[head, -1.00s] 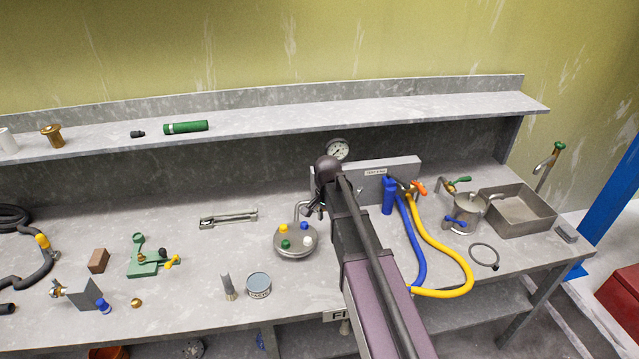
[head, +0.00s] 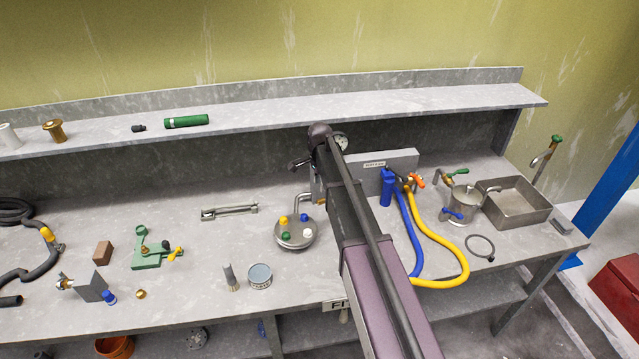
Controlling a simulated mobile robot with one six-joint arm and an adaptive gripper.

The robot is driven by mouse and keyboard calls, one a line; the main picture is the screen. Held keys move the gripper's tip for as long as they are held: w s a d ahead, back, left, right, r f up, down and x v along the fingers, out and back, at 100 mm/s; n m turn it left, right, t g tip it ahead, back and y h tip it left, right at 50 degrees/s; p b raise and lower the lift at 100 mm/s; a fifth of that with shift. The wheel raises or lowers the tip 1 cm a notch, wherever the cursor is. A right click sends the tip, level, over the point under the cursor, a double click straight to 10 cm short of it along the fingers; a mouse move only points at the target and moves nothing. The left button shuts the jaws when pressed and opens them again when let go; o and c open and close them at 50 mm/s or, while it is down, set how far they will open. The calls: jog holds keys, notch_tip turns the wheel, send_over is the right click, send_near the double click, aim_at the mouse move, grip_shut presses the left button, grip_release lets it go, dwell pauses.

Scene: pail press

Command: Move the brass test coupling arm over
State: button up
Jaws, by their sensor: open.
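The brass coupling that best fits the task is the fitting (head: 65,282) on an upright grey plate at the far left front, with a blue knob (head: 109,297) on its right; its arm cannot be made out clearly. Other brass-coloured pieces are a flanged piece (head: 54,131) on the shelf and a small nut (head: 140,294) on the bench. My gripper (head: 297,164) is small and dark in this view, in the air near the middle of the bench's back, far right of the plate. It is open, with nothing seen in it. My arm hides part of the grey panel and gauge behind it.
A round steel lid (head: 295,235) with coloured caps and a grey tin (head: 260,275) stand left of my arm. A green clamp (head: 150,252) and a brown block (head: 103,253) are further left. Blue and yellow hoses (head: 455,280), a pot and a steel basin (head: 517,222) are right.

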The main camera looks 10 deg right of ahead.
aim_at(319, 200)
jog(key=shift+f+b, duration=3.85)
jog(key=shift+f, duration=0.1)
jog(key=c, duration=0.6)
